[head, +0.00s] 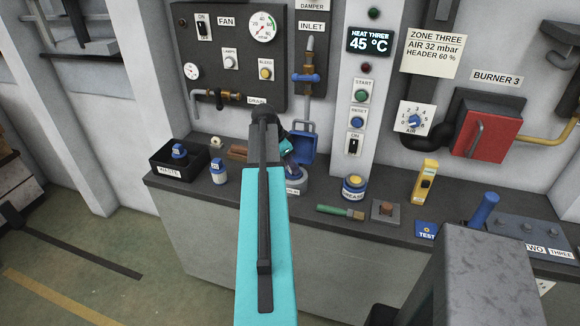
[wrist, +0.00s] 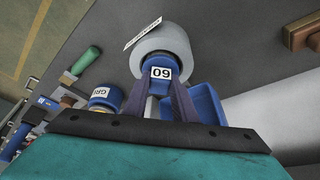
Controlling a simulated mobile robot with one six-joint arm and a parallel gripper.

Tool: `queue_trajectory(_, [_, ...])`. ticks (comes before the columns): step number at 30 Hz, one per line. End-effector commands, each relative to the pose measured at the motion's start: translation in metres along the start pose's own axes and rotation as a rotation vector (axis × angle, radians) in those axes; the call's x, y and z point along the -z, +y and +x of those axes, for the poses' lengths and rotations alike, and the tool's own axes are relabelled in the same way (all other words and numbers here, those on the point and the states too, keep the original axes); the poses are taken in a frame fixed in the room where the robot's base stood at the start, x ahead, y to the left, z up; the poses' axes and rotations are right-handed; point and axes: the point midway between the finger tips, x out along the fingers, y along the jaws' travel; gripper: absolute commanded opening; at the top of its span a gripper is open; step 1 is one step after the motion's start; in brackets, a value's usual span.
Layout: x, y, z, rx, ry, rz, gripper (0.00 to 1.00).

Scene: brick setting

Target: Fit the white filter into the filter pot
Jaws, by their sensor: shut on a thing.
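My gripper (wrist: 161,84) is shut on the blue labelled end of a filter (wrist: 161,62). The label reads 60 or 09 depending on which way up it is. The body below this end is hidden, so I cannot see its colour. A round pale grey pot (wrist: 160,42) with a white label is directly beyond the held end, and the two overlap in the wrist view. I cannot tell whether the filter is inside the pot or just above it. In the head view the pot (head: 296,188) is on the bench, partly behind my arm, and the fingers are mostly hidden.
A blue hopper (head: 303,147) under the inlet pipe is close by the pot. A blue grease tin (head: 354,187) and a green-handled brush (head: 340,211) lie right. A white-and-blue item (head: 218,170) and a black waste tray (head: 165,170) holding a blue-topped piece are left.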

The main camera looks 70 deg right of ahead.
Motion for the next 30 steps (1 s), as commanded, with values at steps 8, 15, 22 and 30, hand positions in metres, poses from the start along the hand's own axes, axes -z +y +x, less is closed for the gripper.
queue_trajectory(8, [-0.001,0.000,0.001,0.000,0.000,0.000,0.43])
queue_trajectory(15, [0.000,0.000,0.000,0.000,0.000,0.000,0.43])
queue_trajectory(22, [0.000,-0.001,-0.007,0.001,0.000,-0.001,0.43])
queue_trajectory(30, [0.000,-0.001,-0.033,0.003,0.001,-0.001,0.43])
